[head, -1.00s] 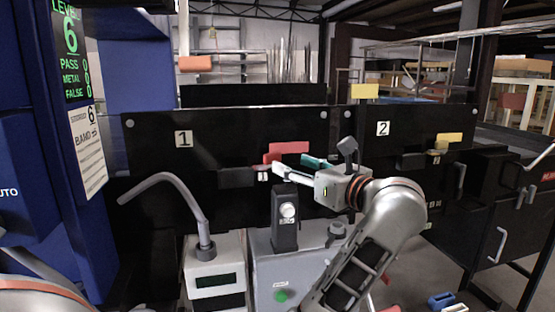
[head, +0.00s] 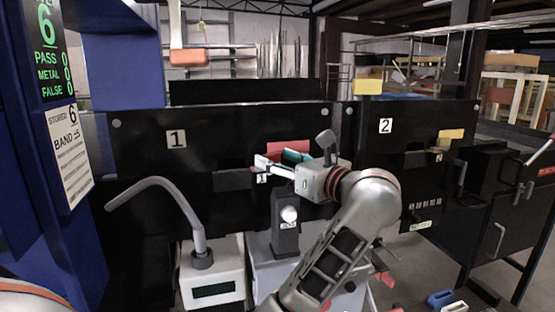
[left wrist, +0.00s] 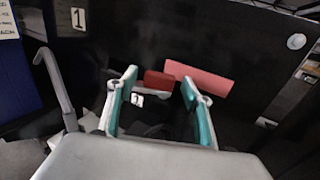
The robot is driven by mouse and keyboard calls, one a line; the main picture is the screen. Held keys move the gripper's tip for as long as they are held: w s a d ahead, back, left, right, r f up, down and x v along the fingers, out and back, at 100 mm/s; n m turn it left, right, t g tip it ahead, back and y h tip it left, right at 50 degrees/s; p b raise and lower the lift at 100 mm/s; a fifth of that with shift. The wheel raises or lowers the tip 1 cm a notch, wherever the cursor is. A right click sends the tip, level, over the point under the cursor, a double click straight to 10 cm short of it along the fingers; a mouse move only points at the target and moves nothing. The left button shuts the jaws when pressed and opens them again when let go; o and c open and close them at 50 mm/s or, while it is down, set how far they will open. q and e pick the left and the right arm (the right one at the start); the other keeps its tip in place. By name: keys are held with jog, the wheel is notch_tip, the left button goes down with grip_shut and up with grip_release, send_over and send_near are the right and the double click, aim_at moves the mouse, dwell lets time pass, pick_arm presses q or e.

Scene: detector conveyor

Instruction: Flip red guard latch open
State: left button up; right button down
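The red guard latch (head: 288,147) is on the black panel marked 1. In the left wrist view it shows as a dark red block (left wrist: 158,80) beside a longer pale red plate (left wrist: 204,74). My left gripper (head: 274,158) is in front of the latch in the head view and hides its lower part. In the left wrist view the gripper (left wrist: 160,82) is open, with teal pads, and the red block appears between the fingertips. I cannot tell whether a finger touches it. A small white label marked 1 (head: 262,179) is just below the fingers. My right gripper is not in view.
A black post with a round white knob (head: 289,214) stands below my gripper. A white box with a display (head: 212,280) and a curved grey tube (head: 170,186) stand to the left. Panel 2 (head: 370,160) has a yellow latch (head: 451,134). A blue cabinet (head: 40,190) borders the left.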

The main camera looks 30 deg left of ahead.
pick_arm(q)
jog(key=c, duration=0.9)
jog(key=shift+w+n+g, duration=0.1)
jog(key=shift+n+g, duration=0.2)
jog(key=shift+g, duration=0.2)
jog(key=shift+w+d+n+g+y, duration=0.15)
jog(key=shift+n+g+y, duration=0.15)
jog(key=shift+n+g, duration=0.3)
jog(key=shift+w+n+g, duration=0.1)
jog(key=shift+n+g, duration=0.5)
jog(key=shift+g, duration=0.6)
jog(key=o, duration=1.1)
